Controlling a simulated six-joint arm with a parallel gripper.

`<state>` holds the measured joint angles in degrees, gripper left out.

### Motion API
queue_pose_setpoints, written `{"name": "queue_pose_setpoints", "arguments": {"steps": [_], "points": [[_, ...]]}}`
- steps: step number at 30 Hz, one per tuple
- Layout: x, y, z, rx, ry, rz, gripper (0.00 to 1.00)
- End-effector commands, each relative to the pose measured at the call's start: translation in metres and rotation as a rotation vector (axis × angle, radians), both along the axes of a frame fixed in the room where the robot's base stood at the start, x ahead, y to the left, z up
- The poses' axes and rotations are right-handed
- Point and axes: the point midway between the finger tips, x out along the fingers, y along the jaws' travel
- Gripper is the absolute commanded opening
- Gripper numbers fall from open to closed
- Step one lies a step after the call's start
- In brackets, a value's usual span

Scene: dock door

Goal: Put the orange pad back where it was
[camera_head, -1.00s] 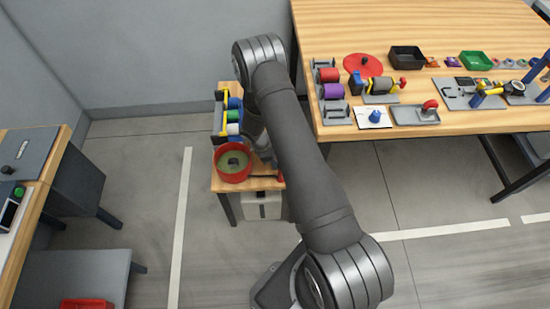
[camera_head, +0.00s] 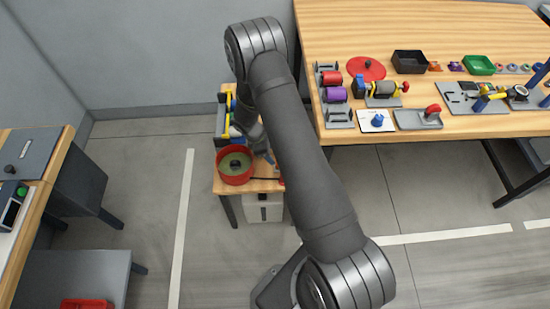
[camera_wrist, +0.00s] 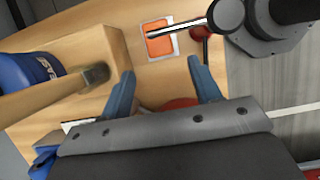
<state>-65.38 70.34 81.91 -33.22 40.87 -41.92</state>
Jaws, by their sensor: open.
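In the wrist view an orange pad (camera_wrist: 158,40) lies flat in a pale square frame on a wooden surface. A thin metal rod reaches in from the right and its tip lies across the pad in the picture; I cannot tell whether it touches. My gripper (camera_wrist: 162,82) is open, with its two blue fingers apart and nothing between them but wood and part of a red object farther behind. The pad appears beyond the fingertips. In the head view my arm reaches over the small wooden side table (camera_head: 262,186), and I cannot make out the pad there.
A red bowl (camera_head: 236,181) stands on the side table beside my wrist. A rack with yellow and blue parts (camera_head: 222,122) stands behind it. In the wrist view a large blue roll (camera_wrist: 28,75) is at left. The big workbench (camera_head: 380,20) holds several tools and trays.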

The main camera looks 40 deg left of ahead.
Motion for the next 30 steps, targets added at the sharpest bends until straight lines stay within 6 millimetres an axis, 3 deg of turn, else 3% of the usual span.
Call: {"name": "queue_pose_setpoints", "arguments": {"steps": [6,12,23,30], "points": [[-0.009,0.010,0.033,0.002,0.000,-0.001,0.57],[-0.013,0.013,0.044,0.000,0.000,0.001,0.57],[-0.012,0.012,0.042,-0.001,0.000,0.000,0.57],[-0.005,0.004,0.016,-0.003,0.002,-0.002,0.57]]}}
